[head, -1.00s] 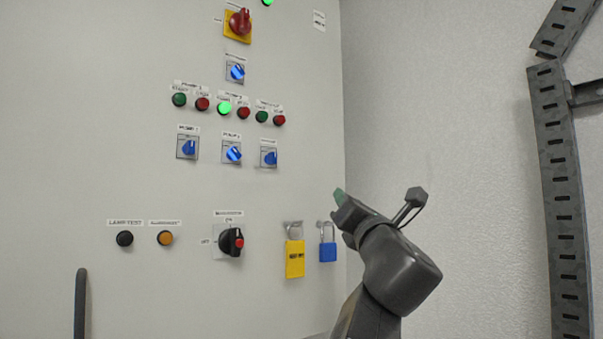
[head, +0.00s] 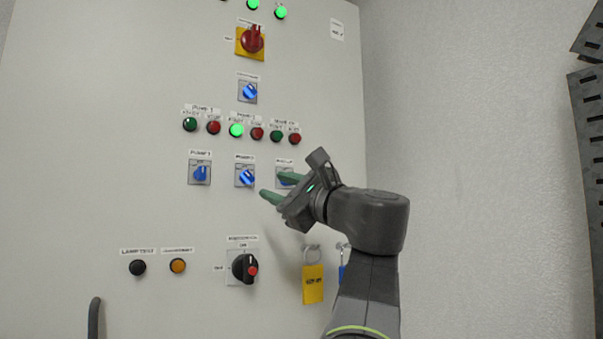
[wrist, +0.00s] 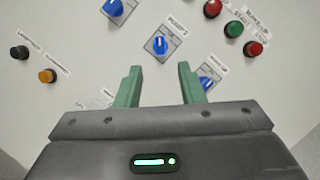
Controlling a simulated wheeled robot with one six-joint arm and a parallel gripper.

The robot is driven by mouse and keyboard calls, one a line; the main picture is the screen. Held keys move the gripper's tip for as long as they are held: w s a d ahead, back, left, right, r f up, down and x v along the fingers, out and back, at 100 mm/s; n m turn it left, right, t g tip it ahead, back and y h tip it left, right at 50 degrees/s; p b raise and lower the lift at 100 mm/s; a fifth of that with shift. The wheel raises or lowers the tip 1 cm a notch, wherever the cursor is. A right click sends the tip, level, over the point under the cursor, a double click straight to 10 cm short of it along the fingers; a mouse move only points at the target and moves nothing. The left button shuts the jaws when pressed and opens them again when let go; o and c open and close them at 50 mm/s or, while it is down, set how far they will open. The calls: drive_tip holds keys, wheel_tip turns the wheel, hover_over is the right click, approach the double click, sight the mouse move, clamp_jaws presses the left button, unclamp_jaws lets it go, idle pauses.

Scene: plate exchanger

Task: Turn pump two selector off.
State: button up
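The pump two selector (head: 246,177) is a blue knob on a small square grey plate, in the middle of a row of three on the panel. Its knob is turned at a slant, unlike the upright knob on its left. It also shows in the wrist view (wrist: 159,45), straight beyond the gap between my fingers. My gripper (head: 272,186) has green fingers, set apart with nothing between them. They point at the panel just right of the selector in the head view and do not appear to touch it. In the wrist view, my gripper (wrist: 160,68) is open.
The pump 1 selector (head: 200,173) is at the left; the right-hand selector (head: 285,182) is partly behind my fingers. Push buttons and a lit green lamp (head: 236,130) sit above. Below are a black rotary switch (head: 243,267) and a yellow tagged padlock (head: 313,283).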

sight(251, 178)
drive_tip(key=p+x, duration=0.3)
drive_tip(key=x, duration=0.4)
drive_tip(key=shift+w+a+r, duration=0.15)
drive_tip(key=shift+a+r, duration=0.05)
drive_tip(key=shift+a, duration=0.05)
drive_tip(key=shift+w+a, duration=0.4)
drive_tip(key=shift+a, duration=0.05)
drive_tip(key=shift+c, duration=0.3)
clamp_jaws()
